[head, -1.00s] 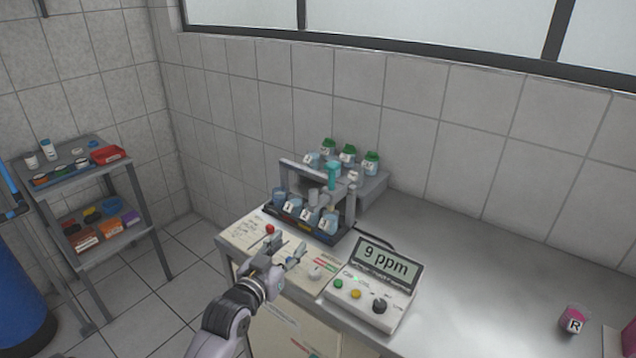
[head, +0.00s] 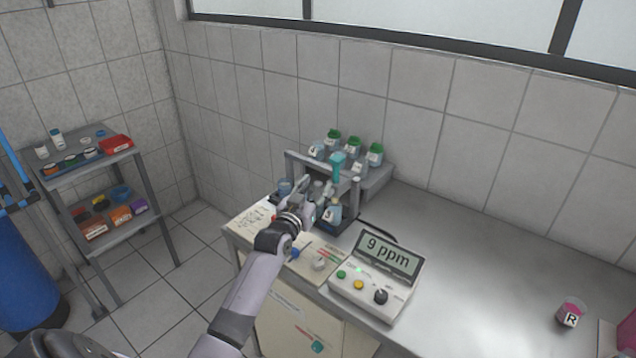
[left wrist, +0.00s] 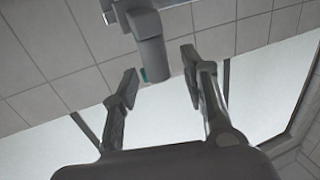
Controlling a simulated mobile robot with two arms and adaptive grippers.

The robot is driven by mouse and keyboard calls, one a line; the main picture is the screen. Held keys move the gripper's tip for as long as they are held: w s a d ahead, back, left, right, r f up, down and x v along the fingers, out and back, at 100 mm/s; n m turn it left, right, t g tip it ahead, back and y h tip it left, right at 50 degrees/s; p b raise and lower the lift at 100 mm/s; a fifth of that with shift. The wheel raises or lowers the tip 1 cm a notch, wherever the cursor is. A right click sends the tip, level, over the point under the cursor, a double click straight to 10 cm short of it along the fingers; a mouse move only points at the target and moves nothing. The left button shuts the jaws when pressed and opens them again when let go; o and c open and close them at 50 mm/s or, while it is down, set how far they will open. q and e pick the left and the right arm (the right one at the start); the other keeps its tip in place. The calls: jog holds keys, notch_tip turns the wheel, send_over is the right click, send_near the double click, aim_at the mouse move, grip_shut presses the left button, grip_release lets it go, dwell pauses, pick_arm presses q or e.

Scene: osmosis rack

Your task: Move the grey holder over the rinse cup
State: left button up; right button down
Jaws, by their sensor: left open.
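The grey holder (head: 329,188) is at the rack, below a teal part, and is partly hidden by my left gripper (head: 312,190). In the left wrist view a grey body (left wrist: 152,52), probably the holder, shows ahead and between the two fingers, with a small green patch at its lower end. My left gripper is open, its fingers apart, and I see no grip on the holder. A cup marked R (head: 570,313) with pink content, likely the rinse cup, stands at the far right of the bench. My right gripper is not in view.
The rack (head: 355,200) holds several cups, partly hidden by my arm. Green-capped bottles (head: 354,142) stand behind it. A meter reading 9 ppm (head: 378,280) stands in front. The steel bench (head: 475,260) is clear between meter and R cup. A shelf (head: 140,205) stands left.

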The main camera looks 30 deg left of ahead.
pick_arm(q)
jog(key=shift+w+a, duration=0.15)
jog(key=shift+w, duration=0.9)
jog(key=shift+c, duration=0.3)
grip_shut()
